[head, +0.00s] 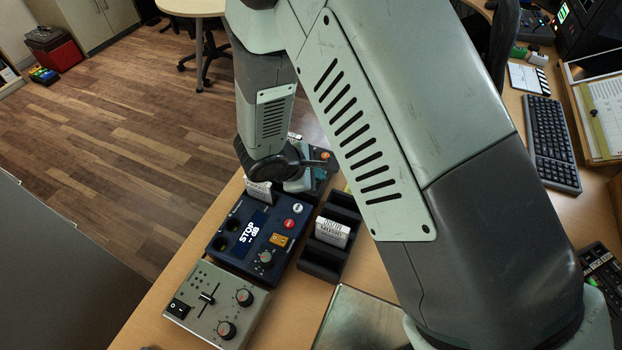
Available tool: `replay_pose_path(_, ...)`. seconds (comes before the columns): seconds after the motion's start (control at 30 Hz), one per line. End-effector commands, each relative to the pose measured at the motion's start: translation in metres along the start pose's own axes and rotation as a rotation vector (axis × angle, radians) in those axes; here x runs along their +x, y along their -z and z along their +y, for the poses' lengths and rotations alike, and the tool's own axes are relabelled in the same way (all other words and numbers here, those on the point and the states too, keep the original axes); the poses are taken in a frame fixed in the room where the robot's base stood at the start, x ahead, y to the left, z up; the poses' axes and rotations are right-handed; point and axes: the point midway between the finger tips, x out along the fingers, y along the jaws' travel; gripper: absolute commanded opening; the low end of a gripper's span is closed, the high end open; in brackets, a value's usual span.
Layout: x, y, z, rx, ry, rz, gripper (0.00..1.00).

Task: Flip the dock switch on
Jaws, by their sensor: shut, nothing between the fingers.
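A dark blue dock-like unit (222,262) sits on the wooden desk, with a display reading "STOP -- dB". It has an orange rocker switch (279,240), a red button (289,223), a white button (298,208) and a knob (265,256). I cannot tell the orange switch's position. A card (259,191) stands at its far end. My gripper (299,184) is low over the desk just beyond the blue unit, shut and empty. My wrist hides most of it, and its fingertips are not clear. Whether it touches anything is hidden.
A grey mixer (215,312) with a black rocker switch (178,308) stands nearer. Another dark device (322,182) is partly hidden behind my gripper. A metal tray (360,320) lies nearer.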

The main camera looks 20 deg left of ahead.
Motion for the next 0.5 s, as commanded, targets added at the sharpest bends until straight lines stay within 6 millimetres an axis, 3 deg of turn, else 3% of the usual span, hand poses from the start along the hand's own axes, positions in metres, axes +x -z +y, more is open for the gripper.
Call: replay_pose_path(0.5,0.0047,0.0025,-0.0028,-0.001,0.001,0.000,0.00)
